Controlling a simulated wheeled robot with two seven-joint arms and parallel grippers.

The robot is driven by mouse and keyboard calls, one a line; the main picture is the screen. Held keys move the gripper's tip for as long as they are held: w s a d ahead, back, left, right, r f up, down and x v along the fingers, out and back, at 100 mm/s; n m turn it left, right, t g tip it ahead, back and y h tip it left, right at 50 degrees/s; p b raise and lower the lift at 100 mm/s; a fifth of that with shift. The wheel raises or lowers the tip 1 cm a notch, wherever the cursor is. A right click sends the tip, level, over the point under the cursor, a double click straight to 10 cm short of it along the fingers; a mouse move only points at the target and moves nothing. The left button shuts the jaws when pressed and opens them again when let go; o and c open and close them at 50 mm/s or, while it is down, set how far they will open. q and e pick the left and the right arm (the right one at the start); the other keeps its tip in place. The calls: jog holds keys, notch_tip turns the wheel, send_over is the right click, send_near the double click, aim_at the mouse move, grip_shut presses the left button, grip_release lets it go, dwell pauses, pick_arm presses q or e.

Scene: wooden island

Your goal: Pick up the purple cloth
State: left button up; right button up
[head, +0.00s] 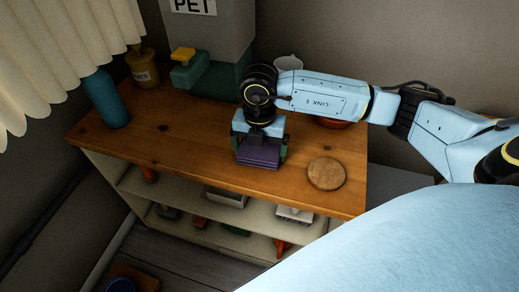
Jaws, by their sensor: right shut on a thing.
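The purple cloth (257,156) is a small dark purple block-like bundle at the wooden island top, near its front edge. My right gripper (258,150) points down over it, with its fingers on either side, shut on the cloth. Whether the cloth still touches the wood cannot be told. My left gripper is not in view.
The wooden island (190,150) has a round wooden disc (326,173) right of the cloth. Shelves below hold several items.

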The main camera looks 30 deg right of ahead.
jog(key=shift+r, duration=0.6)
notch_tip(320, 180, up, 7)
jog(key=shift+r+p, duration=0.15)
jog(key=shift+p, duration=1.05)
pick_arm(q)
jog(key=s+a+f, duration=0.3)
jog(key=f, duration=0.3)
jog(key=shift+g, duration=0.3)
pick_arm(e)
jog(key=shift+r, duration=0.75)
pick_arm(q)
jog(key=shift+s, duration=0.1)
